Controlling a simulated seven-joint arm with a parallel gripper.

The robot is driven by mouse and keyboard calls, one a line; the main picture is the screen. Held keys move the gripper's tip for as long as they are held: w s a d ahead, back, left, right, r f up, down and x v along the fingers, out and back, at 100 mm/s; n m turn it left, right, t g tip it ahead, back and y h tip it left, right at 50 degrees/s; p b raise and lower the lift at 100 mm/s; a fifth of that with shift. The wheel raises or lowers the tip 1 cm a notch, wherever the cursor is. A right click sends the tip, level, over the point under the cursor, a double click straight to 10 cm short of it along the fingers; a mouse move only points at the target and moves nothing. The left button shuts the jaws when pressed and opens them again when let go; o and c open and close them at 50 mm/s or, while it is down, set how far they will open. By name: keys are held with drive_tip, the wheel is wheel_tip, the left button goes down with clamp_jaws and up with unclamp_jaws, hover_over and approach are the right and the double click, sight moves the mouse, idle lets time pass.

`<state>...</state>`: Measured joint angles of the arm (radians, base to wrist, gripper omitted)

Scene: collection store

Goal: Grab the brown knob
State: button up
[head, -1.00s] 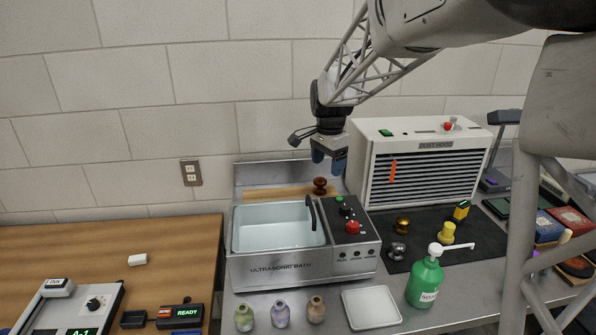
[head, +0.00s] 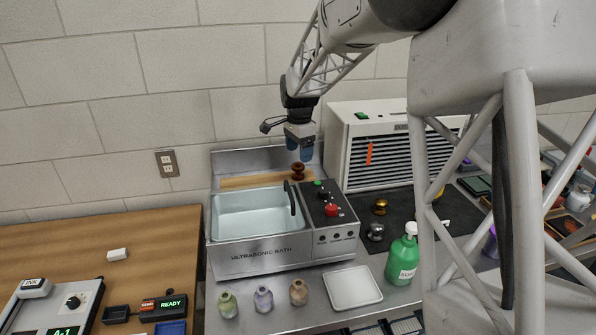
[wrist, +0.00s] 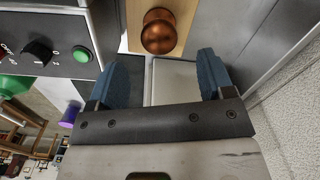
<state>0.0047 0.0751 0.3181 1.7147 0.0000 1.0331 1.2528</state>
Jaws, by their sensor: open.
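The brown knob (head: 298,170) is a glossy, rounded wooden knob on a light wood strip behind the ultrasonic bath. In the wrist view the brown knob (wrist: 159,32) shows at the top, beyond the fingertips and roughly between their lines. My gripper (head: 299,152) points down just above the knob in the head view. Its two blue fingers are apart with nothing between them, as the wrist view of my gripper (wrist: 160,72) shows. The knob appears clear of both fingers.
The ultrasonic bath (head: 255,262), with an upright black handle (head: 291,198), stands in front of the knob. The dust hood (head: 345,150) stands close on the right, the wall behind. Gold (head: 380,207) and grey (head: 375,232) knobs lie on the dark mat. A green soap bottle (head: 402,262) stands right.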

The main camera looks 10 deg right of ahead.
sight(298, 164)
drive_tip(key=shift+f, duration=0.75)
drive_tip(key=shift+f, duration=0.1)
drive_tip(key=shift+a+f, duration=0.15)
drive_tip(key=shift+f, duration=2.35)
drive_tip(key=shift+c, duration=0.4)
drive_tip(key=c, duration=1)
drive_tip(key=shift+r, duration=0.15)
drive_tip(key=shift+r, duration=4.9)
